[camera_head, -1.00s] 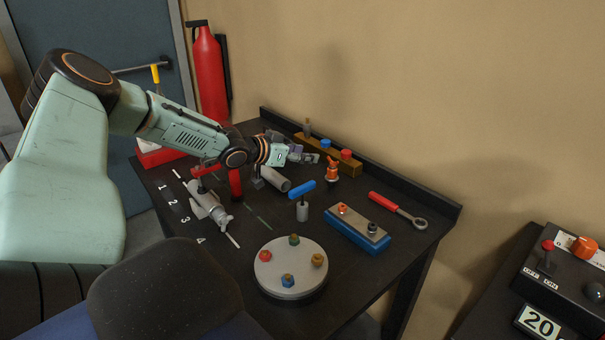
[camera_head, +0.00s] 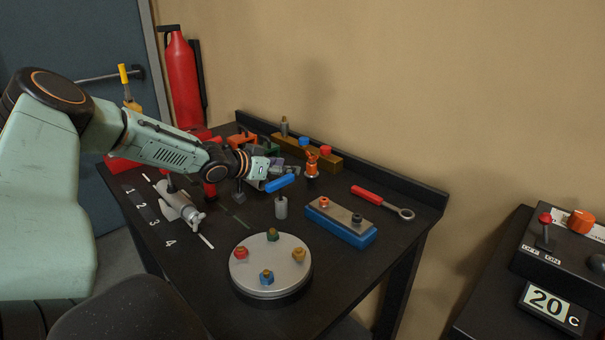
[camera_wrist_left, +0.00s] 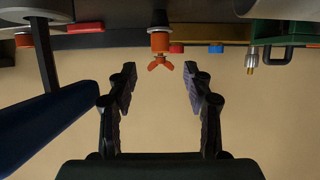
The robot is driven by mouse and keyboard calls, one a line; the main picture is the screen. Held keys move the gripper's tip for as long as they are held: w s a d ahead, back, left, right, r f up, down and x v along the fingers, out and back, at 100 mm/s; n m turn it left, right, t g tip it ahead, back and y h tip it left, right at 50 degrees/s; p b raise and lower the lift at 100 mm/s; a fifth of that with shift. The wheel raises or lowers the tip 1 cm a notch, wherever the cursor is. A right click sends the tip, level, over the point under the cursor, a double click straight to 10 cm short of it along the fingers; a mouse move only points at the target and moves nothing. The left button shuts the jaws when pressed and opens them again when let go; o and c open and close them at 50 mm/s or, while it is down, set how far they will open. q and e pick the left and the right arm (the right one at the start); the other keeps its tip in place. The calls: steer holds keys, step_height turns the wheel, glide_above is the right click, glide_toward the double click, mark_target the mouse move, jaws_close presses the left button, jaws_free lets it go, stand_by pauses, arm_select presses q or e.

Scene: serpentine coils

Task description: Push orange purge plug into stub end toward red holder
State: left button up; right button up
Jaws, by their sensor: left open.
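The orange plug (camera_head: 312,158) stands upright on the right part of the bench, its winged top up. In the left wrist view its wings (camera_wrist_left: 160,63) lie between and beyond the fingertips. My left gripper (camera_wrist_left: 160,72) is open and empty, apart from the plug. In the head view the left gripper (camera_head: 280,168) is left of the plug, behind the blue T-handle (camera_head: 280,183). A grey tube (camera_wrist_left: 283,8), possibly the stub, shows at the wrist view's upper right; my gripper mostly hides it in the head view. A red upright piece (camera_head: 209,188), possibly the holder, is below my forearm. My right gripper is out of view.
The blue handle (camera_wrist_left: 50,122) is close on the wrist view's left. A brown rack (camera_head: 322,158) with red and blue caps stands behind the plug.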

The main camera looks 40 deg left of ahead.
mark_target(308, 167)
arm_select(q)
steer(key=shift+f+b+x, duration=0.1)
steer(key=shift+b+x, duration=1.4)
steer(key=shift+b, duration=0.4)
steer(key=shift+f+b+x, duration=0.15)
steer(key=shift+b+x, duration=1.35)
steer(key=shift+b, duration=0.35)
steer(key=shift+x, duration=2.3)
steer(key=shift+w+r, duration=0.1)
steer(key=shift+r, duration=0.1)
steer(key=shift+c, duration=0.3)
jaws_close()
step_height(308, 167, up, 9)
steer(key=p, duration=1.1)
steer(key=shift+r+p, duration=0.1)
steer(key=shift+p, duration=0.3)
